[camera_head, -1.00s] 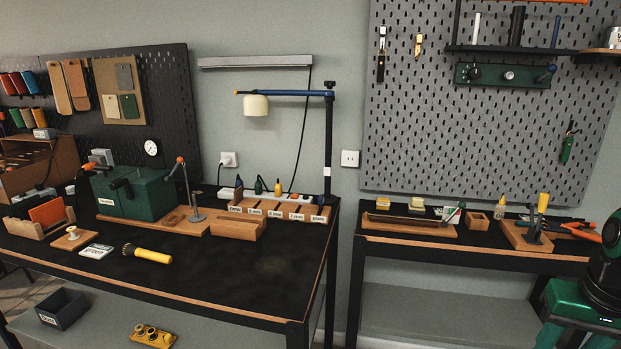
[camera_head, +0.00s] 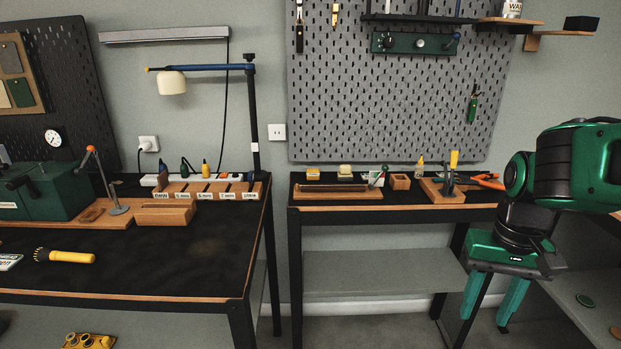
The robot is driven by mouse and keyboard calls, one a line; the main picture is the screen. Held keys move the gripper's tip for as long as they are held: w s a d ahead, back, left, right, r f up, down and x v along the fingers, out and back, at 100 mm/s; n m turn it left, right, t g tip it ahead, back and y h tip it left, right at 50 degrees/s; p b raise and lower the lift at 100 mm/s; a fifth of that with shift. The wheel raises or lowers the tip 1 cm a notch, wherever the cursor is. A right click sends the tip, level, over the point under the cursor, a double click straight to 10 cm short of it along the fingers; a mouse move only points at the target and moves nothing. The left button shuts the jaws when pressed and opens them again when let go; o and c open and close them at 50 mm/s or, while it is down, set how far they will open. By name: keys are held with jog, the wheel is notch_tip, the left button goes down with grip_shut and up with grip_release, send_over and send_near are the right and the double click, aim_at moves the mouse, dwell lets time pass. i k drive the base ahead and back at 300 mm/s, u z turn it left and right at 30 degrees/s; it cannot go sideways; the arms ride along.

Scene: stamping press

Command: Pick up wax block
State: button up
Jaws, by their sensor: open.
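Two small blocks sit at the back left of the right-hand bench: a yellow one (camera_head: 313,174) and a paler, cream-topped one (camera_head: 345,171). Either could be the wax block; they are too small here to tell which. Both stand behind a long wooden tray (camera_head: 338,192) and apart from each other. My gripper (camera_head: 494,299) hangs at the right, pointing down in front of the right-hand bench. Its green fingers are spread apart with nothing between them. It is lower than the bench top and well to the right of both blocks.
The right-hand bench (camera_head: 420,214) also holds a small wooden box (camera_head: 400,182), a yellow bottle (camera_head: 419,167), a wooden stand (camera_head: 443,193) and orange-handled pliers (camera_head: 489,182). A lamp (camera_head: 251,120) rises from the left bench. The lower shelf (camera_head: 380,271) looks bare.

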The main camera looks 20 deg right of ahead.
aim_at(312, 173)
jog(key=u, duration=0.2)
jog(key=k, duration=0.35)
jog(key=z, duration=0.55)
jog(key=i, duration=1.7)
jog(key=u, duration=0.5)
